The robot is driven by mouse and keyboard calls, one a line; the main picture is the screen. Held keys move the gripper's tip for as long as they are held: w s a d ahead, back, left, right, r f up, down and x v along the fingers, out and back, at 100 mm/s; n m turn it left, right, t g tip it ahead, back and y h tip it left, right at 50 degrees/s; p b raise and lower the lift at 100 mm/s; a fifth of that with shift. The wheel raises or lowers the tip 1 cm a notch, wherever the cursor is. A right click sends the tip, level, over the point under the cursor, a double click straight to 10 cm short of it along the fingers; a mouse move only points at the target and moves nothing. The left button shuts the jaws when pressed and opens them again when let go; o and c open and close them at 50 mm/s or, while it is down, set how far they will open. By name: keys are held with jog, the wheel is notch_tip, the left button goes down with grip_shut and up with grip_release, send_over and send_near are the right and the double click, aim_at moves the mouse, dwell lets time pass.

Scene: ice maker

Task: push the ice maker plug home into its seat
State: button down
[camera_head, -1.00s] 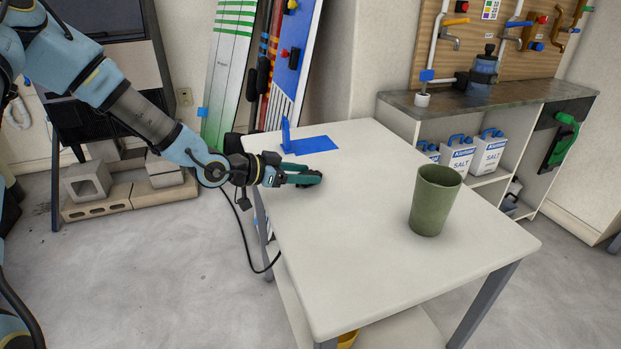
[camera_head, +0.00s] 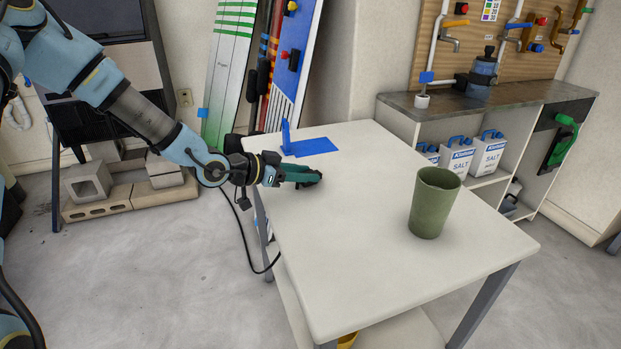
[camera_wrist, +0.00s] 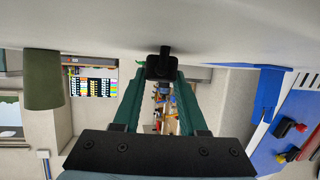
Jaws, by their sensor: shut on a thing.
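My gripper (camera_head: 310,178), with green fingers, is low over the left part of the white table. It is shut on a small black plug (camera_wrist: 161,67), which shows between the fingertips in the wrist view. In the head view the plug is mostly hidden by the fingers, with only a dark bit at their tips. I cannot make out the ice maker or the plug's seat in either view.
A green cup (camera_head: 435,202) stands on the white table (camera_head: 400,290), right of my gripper. A blue upright piece and flat blue patch (camera_head: 316,147) are at the table's back left. A black cable (camera_head: 240,233) hangs past the left edge. The table's middle is clear.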

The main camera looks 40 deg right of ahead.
jog(key=shift+r+p, duration=1.7)
jog(key=shift+r, duration=0.55)
jog(key=shift+f, duration=0.1)
jog(key=c, duration=1)
grip_release()
grip_shut()
